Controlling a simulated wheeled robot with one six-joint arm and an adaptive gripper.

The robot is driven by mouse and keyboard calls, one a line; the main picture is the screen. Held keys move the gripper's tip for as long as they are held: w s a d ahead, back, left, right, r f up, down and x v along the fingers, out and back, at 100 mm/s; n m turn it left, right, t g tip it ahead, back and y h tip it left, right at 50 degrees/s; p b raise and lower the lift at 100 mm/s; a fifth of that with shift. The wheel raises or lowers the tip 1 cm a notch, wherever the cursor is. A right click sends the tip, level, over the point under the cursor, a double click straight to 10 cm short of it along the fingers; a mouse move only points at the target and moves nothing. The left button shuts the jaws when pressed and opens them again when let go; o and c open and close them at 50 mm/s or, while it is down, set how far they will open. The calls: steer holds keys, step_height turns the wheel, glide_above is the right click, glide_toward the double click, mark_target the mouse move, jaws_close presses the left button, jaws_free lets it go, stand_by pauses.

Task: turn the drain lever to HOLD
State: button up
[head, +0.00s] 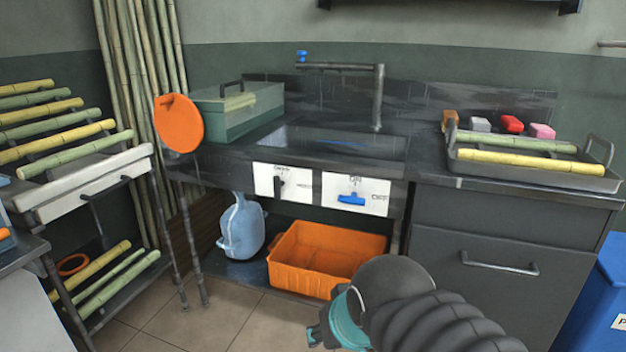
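Two white plates sit on the front of the dark sink counter. The left plate (263,181) carries a small black lever (279,187) that seems to hang roughly downward; its lettering is too small to read. This looks like the drain lever. The right plate (372,202) is marked ON at the top and OFF at the right, and its blue handle (351,199) lies level. My gripper (316,336) is at the bottom centre, below and apart from both plates, in front of the orange crate. Its fingers are small and partly hidden, so I cannot tell their opening.
An orange crate (290,285) and a blue-grey jug (241,228) stand on the low shelf under the sink. A round orange lid (179,123) is at the counter's left corner. A drawer handle (499,264) projects at the right. Floor shows at lower left.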

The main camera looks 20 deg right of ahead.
steer(key=w+a+r+m+t+y+b, duration=0.1)
steer(key=w+a+r+m+t+b, duration=0.15)
steer(key=w+m, duration=0.45)
steer(key=w+a+r+m+t+b, duration=0.1)
steer(key=w+a+r+m+t, duration=0.2)
steer(key=w, duration=0.7)
steer(key=w+a+r+m+t+y+b, duration=0.1)
steer(key=w+a+m+t+b, duration=0.1)
steer(key=w+m, duration=0.55)
steer(key=m+t+h+b, duration=0.35)
steer(key=m+h, duration=0.65)
steer(key=m, duration=1.3)
glide_toward(276, 182)
steer(key=shift+n+g, duration=0.25)
steer(key=shift+g, duration=0.15)
steer(key=x, duration=1.1)
steer(key=shift+a+r, duration=0.1)
steer(key=shift+r, duration=0.15)
jaws_close()
